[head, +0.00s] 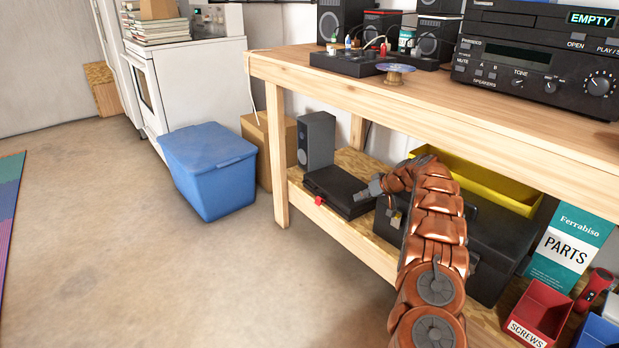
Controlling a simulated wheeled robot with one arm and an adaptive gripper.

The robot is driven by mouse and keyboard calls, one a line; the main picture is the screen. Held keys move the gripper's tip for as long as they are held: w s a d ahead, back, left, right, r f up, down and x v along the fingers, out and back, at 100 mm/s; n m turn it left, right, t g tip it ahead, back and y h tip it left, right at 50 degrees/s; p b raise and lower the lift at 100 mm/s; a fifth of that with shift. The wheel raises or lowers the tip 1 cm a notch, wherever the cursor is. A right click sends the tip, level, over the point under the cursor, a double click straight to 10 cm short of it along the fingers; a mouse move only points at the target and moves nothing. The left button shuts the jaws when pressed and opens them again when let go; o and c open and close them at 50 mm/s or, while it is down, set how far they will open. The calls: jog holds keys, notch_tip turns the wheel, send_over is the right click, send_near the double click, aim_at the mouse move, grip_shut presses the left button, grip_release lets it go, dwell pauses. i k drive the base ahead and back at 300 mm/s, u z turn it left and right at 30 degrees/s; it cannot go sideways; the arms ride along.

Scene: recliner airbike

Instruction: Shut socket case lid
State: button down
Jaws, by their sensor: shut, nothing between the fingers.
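The socket case (340,190) is a flat black case with a red latch (319,200) at its front. It lies on the lower shelf of the wooden workbench, and its lid looks down flat, though I cannot tell whether it is fully closed. My gripper (366,191) is at the end of my copper-coloured arm, at the right side of the case. It is small in view and shut, with nothing held. I cannot tell whether it touches the lid.
A grey speaker (316,140) stands behind the case. A black toolbox (490,250) and a yellow bin (490,187) are to the right. The bench top (440,100) overhangs the shelf. A blue tub (208,172) stands on the floor at left; the floor in front is clear.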

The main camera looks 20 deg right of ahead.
aim_at(334, 184)
jog(key=i, duration=1.05)
jog(key=u, duration=0.05)
